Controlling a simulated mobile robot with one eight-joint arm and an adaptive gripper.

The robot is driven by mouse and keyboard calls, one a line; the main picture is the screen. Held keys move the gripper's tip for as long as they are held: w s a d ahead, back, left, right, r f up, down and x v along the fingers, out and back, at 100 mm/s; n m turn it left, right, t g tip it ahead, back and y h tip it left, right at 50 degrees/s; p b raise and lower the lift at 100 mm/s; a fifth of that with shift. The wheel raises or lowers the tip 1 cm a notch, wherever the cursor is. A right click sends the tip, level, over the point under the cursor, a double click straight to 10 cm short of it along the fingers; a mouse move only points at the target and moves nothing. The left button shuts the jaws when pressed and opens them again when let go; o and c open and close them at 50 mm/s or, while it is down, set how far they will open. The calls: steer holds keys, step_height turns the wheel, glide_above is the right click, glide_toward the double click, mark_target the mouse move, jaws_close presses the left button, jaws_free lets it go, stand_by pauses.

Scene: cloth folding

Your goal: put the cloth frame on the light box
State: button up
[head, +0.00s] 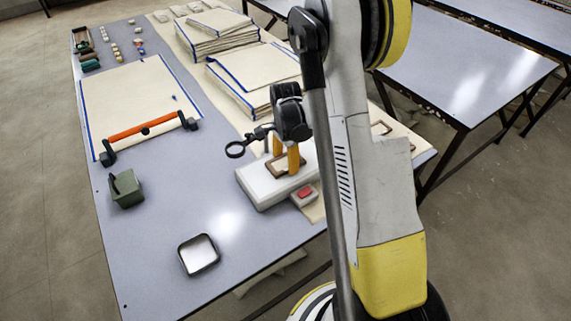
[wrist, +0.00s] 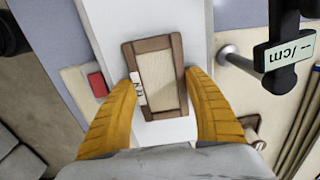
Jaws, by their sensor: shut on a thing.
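The cloth frame (head: 283,166) is a small brown wooden frame around beige cloth, with a white label on one side. It also shows in the wrist view (wrist: 160,78). The white light box (head: 258,184) lies under it, and in the wrist view the box (wrist: 168,132) runs beneath the frame from top to bottom. My gripper (head: 286,163) is shut on the frame, one yellow finger at each long side (wrist: 163,82). The frame looks flat over the box top, at or very near it; I cannot tell whether there is a small gap.
A red-topped block (head: 304,194) sits before the box. Cloth stacks (head: 240,95) stand behind. A dark tray (head: 198,255) and green block (head: 126,189) are left, with clear table between.

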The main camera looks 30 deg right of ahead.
steer(key=shift+f, duration=0.2)
steer(key=o, duration=1.2)
steer(key=shift+r, duration=0.1)
steer(key=shift+c, duration=0.2)
